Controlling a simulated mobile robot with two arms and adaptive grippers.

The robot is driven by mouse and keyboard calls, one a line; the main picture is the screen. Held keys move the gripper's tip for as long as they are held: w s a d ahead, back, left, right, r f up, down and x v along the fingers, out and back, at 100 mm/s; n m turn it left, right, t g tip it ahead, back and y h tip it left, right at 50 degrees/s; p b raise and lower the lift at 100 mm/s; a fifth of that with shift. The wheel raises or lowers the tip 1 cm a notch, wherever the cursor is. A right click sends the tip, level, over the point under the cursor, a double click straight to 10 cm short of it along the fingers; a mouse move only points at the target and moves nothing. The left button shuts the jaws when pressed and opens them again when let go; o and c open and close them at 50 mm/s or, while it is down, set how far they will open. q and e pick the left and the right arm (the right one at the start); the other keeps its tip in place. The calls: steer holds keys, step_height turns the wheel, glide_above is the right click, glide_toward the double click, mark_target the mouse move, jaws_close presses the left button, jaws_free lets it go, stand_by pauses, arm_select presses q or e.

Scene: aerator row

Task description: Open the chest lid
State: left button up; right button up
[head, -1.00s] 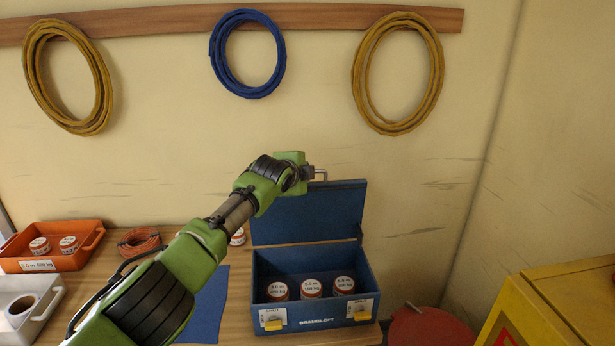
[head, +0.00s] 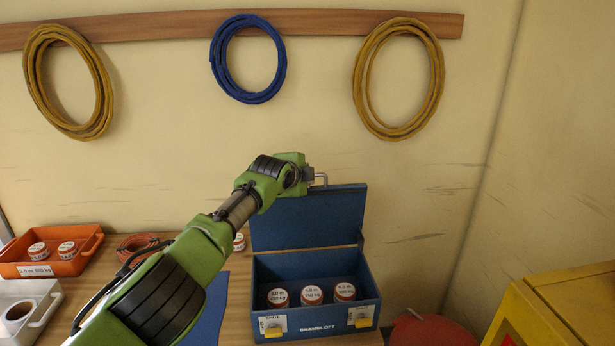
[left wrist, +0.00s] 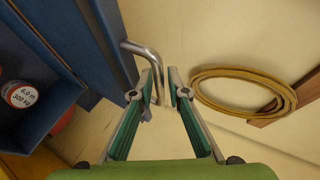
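The blue chest (head: 318,316) stands on the bench below the wall, at lower centre right in the head view. Its lid (head: 306,217) stands up, roughly upright, and the chest is open with several white-topped orange tins (head: 311,295) inside. A metal bar handle (head: 321,178) juts from the lid's top edge. My left gripper (head: 309,174) is at this handle. In the left wrist view, the left gripper's fingers (left wrist: 163,85) are nearly together with the handle (left wrist: 141,50) running between their tips. The lid (left wrist: 107,40) fills the upper left there. My right gripper is not in view.
An orange tray (head: 60,264) with tins, a white tray (head: 45,312) with a roll and an orange cord coil (head: 138,243) sit at left. A yellow cabinet (head: 565,305) stands at right. Coils (head: 248,58) hang on the wall behind.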

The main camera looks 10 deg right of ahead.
arm_select(q)
steer(key=shift+s+a+r, duration=0.2)
steer(key=shift+a+r, duration=0.05)
steer(key=shift+r, duration=0.2)
steer(key=v, duration=1.1)
steer(key=shift+s+f, duration=0.2)
steer(key=shift+f, duration=0.05)
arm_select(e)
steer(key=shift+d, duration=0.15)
